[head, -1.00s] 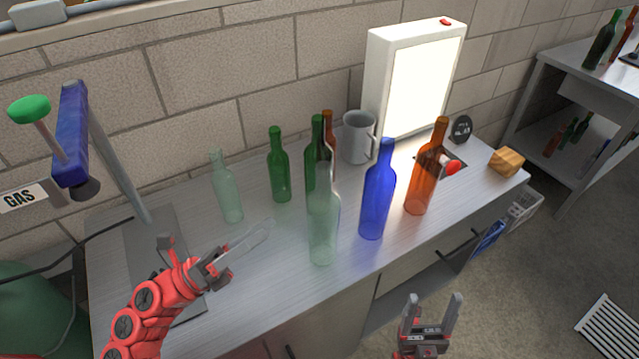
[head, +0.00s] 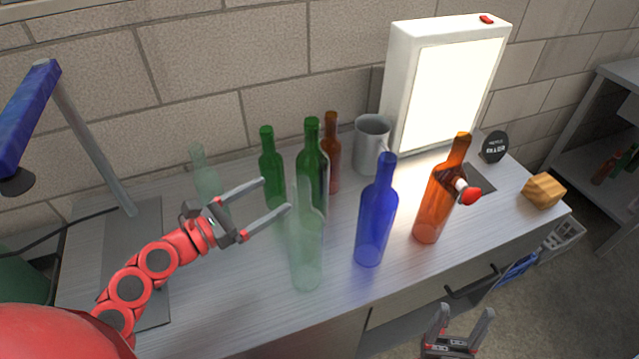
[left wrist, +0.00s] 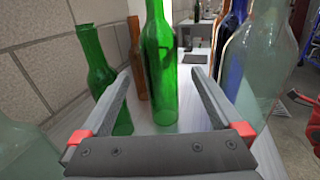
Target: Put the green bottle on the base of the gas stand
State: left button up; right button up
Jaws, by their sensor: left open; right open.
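Two green bottles stand upright on the bench. One green bottle (head: 271,172) is just behind my left gripper (head: 275,195); the other (head: 312,150) is further right, partly behind a clear bottle (head: 306,255). My left gripper is open and empty. In the left wrist view, one green bottle (left wrist: 160,65) shows between the fingers, and the other (left wrist: 98,68) is left of the left finger. The gas stand has a blue head (head: 28,110), a grey pole (head: 95,140) and a flat grey base plate (head: 148,225) at the left. My right gripper (head: 466,310) is open, in front of the bench.
A pale clear bottle (head: 203,172) stands behind my left gripper. A blue bottle (head: 376,220), an amber bottle (head: 435,205), a brown bottle (head: 332,155) and a grey mug (head: 371,140) crowd the right. A lit white box (head: 450,90) and a wooden block (head: 543,190) stand beyond.

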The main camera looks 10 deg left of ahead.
aim_at(324, 165)
pick_arm(q)
jog(key=p+x, duration=0.4)
jog(key=x, duration=1)
jog(key=shift+w+d+r, duration=0.1)
jog(key=shift+w+d, duration=0.1)
jog(key=shift+w, duration=0.1)
jog(key=shift+w+d, duration=0.25)
jog(key=shift+w, duration=0.05)
grip_shut()
